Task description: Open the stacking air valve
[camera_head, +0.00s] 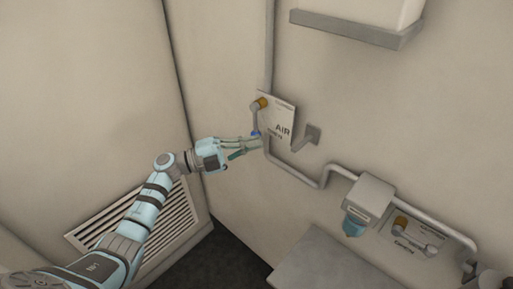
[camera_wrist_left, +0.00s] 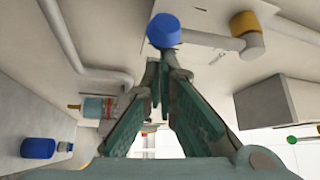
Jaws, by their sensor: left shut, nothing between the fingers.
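The air valve has an orange-brown hub (camera_head: 262,102) on a wall plate (camera_head: 283,117) marked "AIR" and "OPEN". A short grey lever hangs down from the hub and ends in a blue knob (camera_head: 254,133). The left wrist view also shows the blue knob (camera_wrist_left: 163,30) and the orange hub (camera_wrist_left: 243,23), joined by the grey lever (camera_wrist_left: 205,39). My left gripper (camera_head: 259,144) is shut and empty, its fingertips right by the knob. In the left wrist view the fingertips (camera_wrist_left: 163,66) meet just below the knob; I cannot tell whether they touch it. My right gripper is out of view.
A grey pipe (camera_head: 325,176) runs along the wall to a grey box (camera_head: 368,197) with a blue bowl. A second orange-hubbed valve (camera_head: 400,222) sits right of it. A wall bracket (camera_head: 312,134) is close right of the plate. A vent grille (camera_head: 140,215) is at lower left.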

